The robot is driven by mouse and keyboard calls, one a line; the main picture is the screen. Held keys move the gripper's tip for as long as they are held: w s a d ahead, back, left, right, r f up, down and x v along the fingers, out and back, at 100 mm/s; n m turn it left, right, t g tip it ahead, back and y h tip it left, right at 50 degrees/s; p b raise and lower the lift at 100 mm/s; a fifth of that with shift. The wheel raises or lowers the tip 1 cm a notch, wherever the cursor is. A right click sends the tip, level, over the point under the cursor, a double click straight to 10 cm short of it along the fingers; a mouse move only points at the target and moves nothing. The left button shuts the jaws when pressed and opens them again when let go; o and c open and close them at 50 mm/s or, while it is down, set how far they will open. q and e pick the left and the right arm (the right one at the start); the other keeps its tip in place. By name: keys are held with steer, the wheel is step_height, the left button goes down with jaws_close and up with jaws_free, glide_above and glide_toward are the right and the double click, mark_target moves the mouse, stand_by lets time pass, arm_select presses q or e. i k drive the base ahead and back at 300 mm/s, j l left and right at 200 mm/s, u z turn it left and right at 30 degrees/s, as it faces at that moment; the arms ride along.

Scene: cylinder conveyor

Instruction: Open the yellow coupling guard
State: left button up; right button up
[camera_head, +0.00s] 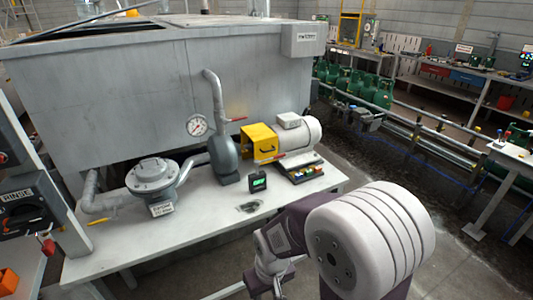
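The yellow coupling guard (258,141) sits on the table between the grey pump (223,158) and the light grey motor (298,132). Its front face shows a dark patch with a small handle-like part, and I cannot tell from here whether it is open. My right arm comes in from the lower right, in front of the table. Its wrist end (272,268) hangs low near the bottom edge, apart from the guard, and its fingers cannot be made out. My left gripper is not in view.
A grey tank (150,90) stands behind the table (205,235). A pressure gauge (198,126), a flanged valve (153,178) and a small green-lit display (258,182) are around the pump. A tray of small parts (301,170) lies before the motor. The table's front edge is mostly clear.

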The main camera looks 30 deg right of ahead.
mark_target(265, 141)
steer(key=i+l, duration=0.15)
steer(key=l, duration=0.2)
steer(key=i+l+u, duration=0.15)
steer(key=l, duration=0.25)
steer(key=i+l, duration=0.2)
steer(key=l, duration=0.15)
steer(key=i+l+u, duration=0.1)
steer(key=l, duration=0.3)
steer(key=i+l, duration=0.2)
steer(key=l, duration=0.2)
steer(key=i+l+u, duration=0.15)
steer(key=l, duration=0.25)
steer(key=i+l, duration=0.1)
steer(key=l, duration=0.3)
steer(key=i+j, duration=0.15)
steer(key=j, duration=0.15)
steer(key=i+j, duration=0.15)
steer(key=j, duration=0.15)
